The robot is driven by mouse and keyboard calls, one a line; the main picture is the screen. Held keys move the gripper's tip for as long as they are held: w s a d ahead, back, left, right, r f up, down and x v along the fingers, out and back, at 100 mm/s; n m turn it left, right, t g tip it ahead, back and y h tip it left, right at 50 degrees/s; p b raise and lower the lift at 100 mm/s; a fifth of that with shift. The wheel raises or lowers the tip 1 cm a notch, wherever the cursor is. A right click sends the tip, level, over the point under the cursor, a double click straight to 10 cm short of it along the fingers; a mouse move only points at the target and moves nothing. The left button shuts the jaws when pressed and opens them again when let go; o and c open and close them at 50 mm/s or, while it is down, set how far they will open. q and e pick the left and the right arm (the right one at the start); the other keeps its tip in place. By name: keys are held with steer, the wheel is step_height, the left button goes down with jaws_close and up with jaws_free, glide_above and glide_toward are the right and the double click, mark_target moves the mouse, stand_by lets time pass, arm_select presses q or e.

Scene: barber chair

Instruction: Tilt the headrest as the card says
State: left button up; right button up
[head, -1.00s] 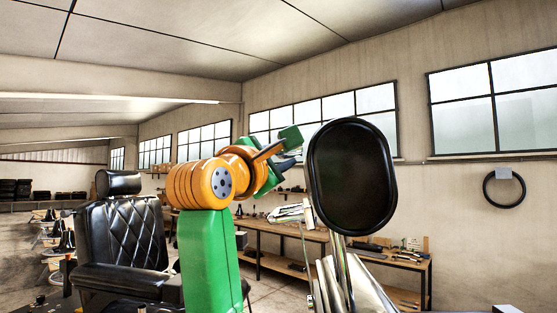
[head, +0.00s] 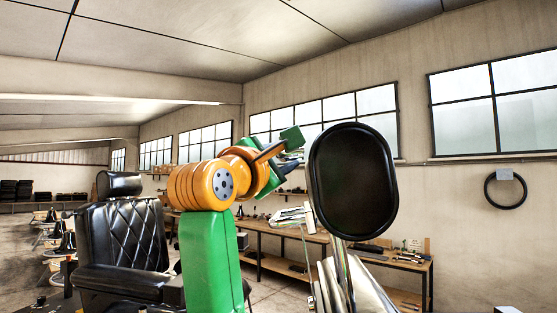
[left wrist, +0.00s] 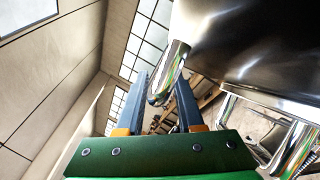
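A black oval padded headrest (head: 353,182) with a raised rim stands in the middle right of the head view, on a chrome post (head: 345,270). My left gripper (head: 297,153) is just left of the pad, its arm bent at the orange joint. Its fingertips are partly hard to make out there. In the left wrist view the two fingers (left wrist: 161,82) are apart, with a rounded chrome bar (left wrist: 172,68) showing between and beyond them. I cannot tell whether they touch it. A dark shiny surface (left wrist: 250,45) fills the upper right. My right gripper is not in view. I cannot make out a readable card.
A black quilted barber chair (head: 122,235) with its own headrest (head: 119,184) stands at the left. A wooden workbench (head: 270,232) with tools runs along the back wall. A black ring (head: 505,205) hangs on the right wall. Space above the headrest is clear.

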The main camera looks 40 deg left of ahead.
arm_select(q)
steer(key=shift+o, duration=0.3)
steer(key=shift+w+d, duration=0.1)
steer(key=shift+d, duration=0.55)
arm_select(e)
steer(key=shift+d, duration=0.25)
arm_select(q)
steer(key=shift+a, duration=0.2)
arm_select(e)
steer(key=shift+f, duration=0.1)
arm_select(q)
steer(key=shift+f+b+v, duration=0.2)
steer(key=shift+b+v, duration=0.8)
steer(key=shift+v, duration=0.1)
steer(key=shift+r+b+v, duration=0.2)
steer(key=shift+b+v, duration=1.5)
steer(key=shift+v, duration=1.3)
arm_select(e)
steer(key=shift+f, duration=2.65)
